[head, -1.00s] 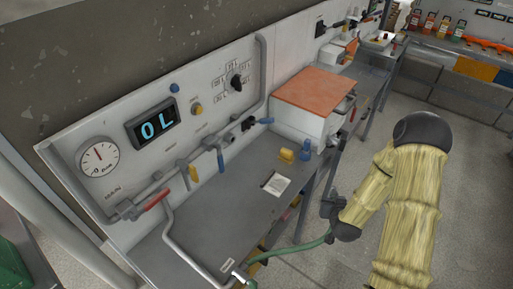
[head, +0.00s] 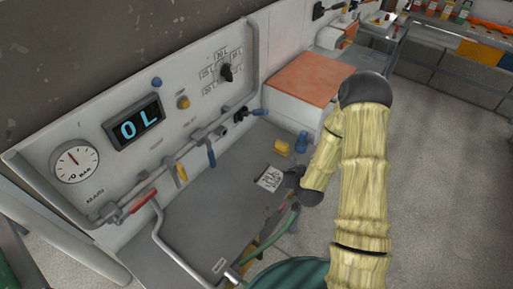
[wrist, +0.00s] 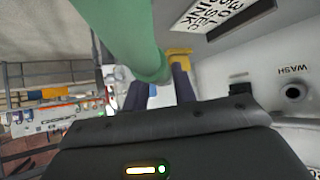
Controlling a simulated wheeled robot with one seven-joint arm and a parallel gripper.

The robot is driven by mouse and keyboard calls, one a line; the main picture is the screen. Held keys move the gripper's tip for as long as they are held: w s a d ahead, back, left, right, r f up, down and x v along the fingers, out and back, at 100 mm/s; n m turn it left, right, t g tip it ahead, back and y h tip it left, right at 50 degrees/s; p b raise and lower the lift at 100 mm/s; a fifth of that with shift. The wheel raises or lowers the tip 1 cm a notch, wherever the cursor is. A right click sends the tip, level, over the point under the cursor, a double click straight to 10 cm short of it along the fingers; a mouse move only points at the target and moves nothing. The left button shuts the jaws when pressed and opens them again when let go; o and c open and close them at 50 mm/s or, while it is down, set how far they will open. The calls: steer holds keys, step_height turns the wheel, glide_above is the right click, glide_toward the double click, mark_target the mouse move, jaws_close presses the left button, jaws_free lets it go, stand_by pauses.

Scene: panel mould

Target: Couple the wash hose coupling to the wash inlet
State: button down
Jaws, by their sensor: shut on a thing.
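My gripper (head: 292,180) is shut on the end of the green wash hose (head: 290,217) above the bench's front edge. In the wrist view the thick green hose (wrist: 125,35) comes down from the top and ends in a wider rim, the coupling (wrist: 152,74), between the dark fingers of my gripper (wrist: 160,86). The fingers partly hide the coupling. The wash inlet (wrist: 292,92), a dark round hole in a white face under a WASH label, is at the right of the wrist view, apart from the coupling. I cannot make it out in the head view.
A yellow piece (head: 281,147) and a blue piece (head: 301,143) stand on the bench (head: 210,215) near a printed card (head: 270,178). Pipes and levers run along the panel (head: 105,115). A box with an orange lid (head: 305,85) stands at the back.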

steer(key=w+a+r+n+g+y+p, duration=0.2)
steer(key=a+r+n+y+p, duration=0.1)
steer(key=a+n+y+p, duration=0.1)
steer(key=w+a+r+n+g+y+p, duration=0.2)
steer(key=a+n, duration=0.4)
steer(key=a, duration=0.3)
step_height(320, 180, up, 2)
steer(key=shift+w+a+r+n+y+p, duration=0.2)
steer(key=shift+w+n+y+p, duration=0.1)
steer(key=shift+y+p, duration=0.7)
steer(key=shift+d, duration=0.1)
steer(key=shift+w+a+b, duration=0.25)
steer(key=shift+w+a, duration=0.65)
steer(key=shift+a, duration=0.3)
steer(key=shift+w+a+b, duration=0.25)
steer(key=shift+w+a, duration=0.6)
steer(key=shift+a, duration=0.3)
steer(key=shift+w+a+b, duration=0.15)
steer(key=shift+w+a, duration=0.45)
steer(key=shift+a, duration=0.2)
steer(key=shift+w+a+b, duration=0.15)
steer(key=shift+w+a, duration=0.4)
steer(key=shift+a, duration=0.25)
steer(key=c, duration=1.1)
jaws_free()
steer(key=shift+o, duration=0.2)
